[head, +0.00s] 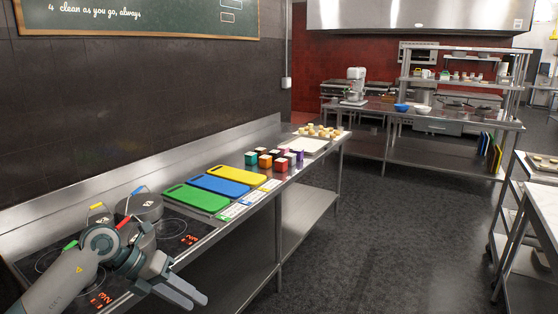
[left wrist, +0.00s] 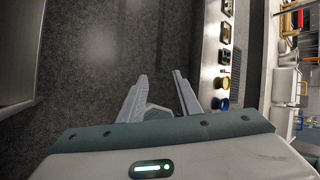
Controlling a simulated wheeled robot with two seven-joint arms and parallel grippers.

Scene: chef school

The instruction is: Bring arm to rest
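My left arm comes in from the lower left in the head view, over the near end of the steel counter. My left gripper (head: 198,300) is off the counter's front edge, with its fingers pointing toward the lower right. In the left wrist view the left gripper (left wrist: 159,73) has its two fingers apart with nothing between them. Dark floor shows beyond the fingertips. My right gripper is in neither view.
Pots (head: 139,205) stand on the cooktop (head: 172,228) beside my left arm, which partly hides them. Green (head: 197,198), blue (head: 221,185) and yellow (head: 236,175) boards lie farther along the counter, then several coloured cubes (head: 265,161). The aisle floor (head: 390,240) is clear.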

